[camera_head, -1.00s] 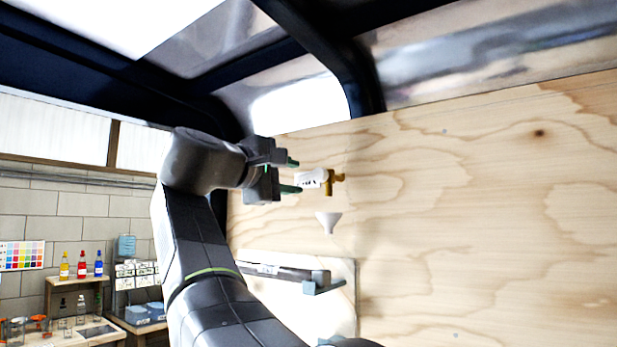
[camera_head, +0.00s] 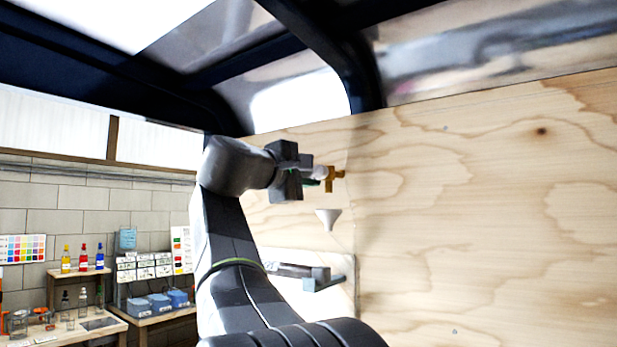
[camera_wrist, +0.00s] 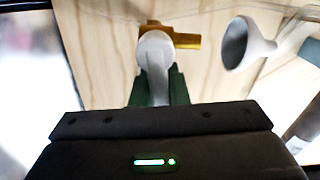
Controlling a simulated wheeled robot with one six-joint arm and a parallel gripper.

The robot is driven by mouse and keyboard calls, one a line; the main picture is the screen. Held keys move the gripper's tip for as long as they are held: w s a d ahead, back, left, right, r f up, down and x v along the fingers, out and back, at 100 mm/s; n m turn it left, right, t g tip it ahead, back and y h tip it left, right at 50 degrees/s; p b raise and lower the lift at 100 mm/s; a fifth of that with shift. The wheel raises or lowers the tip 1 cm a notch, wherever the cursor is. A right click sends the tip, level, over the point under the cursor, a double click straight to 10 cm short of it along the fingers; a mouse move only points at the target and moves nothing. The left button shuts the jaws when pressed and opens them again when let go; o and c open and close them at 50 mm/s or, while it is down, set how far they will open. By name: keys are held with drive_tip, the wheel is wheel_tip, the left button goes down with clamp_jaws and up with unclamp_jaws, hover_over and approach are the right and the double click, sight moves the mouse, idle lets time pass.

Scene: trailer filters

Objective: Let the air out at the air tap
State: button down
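The air tap (camera_head: 333,178) is a brass fitting on the plywood wall with a white lever handle (camera_head: 320,172). The wrist view shows its brass body (camera_wrist: 185,41) and the white handle (camera_wrist: 157,60) pointing towards me. My gripper (camera_head: 311,173) is at the tap, reaching in from the left. In the wrist view its dark green fingers (camera_wrist: 159,88) lie on either side of the handle. I cannot tell whether they press on it or stand slightly apart. In the head view the gripper hides most of the handle.
A white funnel (camera_head: 328,218) is on the wall just below the tap; it also shows at right in the wrist view (camera_wrist: 240,45). A grey bracket (camera_head: 318,279) sits lower on a white panel. Shelves with bottles (camera_head: 83,258) stand far left. The wall right of the tap is clear.

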drive_tip(key=shift+f+n+p, duration=0.1)
drive_tip(key=shift+n+p, duration=0.4)
drive_tip(key=shift+f+n, duration=0.2)
drive_tip(key=shift+n, duration=0.1)
drive_tip(key=c, duration=1.4)
unclamp_jaws()
drive_tip(key=shift+s, duration=0.1)
drive_tip(key=b+v, duration=0.2)
drive_tip(key=v, duration=1.1)
drive_tip(key=shift+s+a+b, duration=0.25)
drive_tip(key=shift+s+b, duration=0.05)
drive_tip(key=shift+b, duration=0.1)
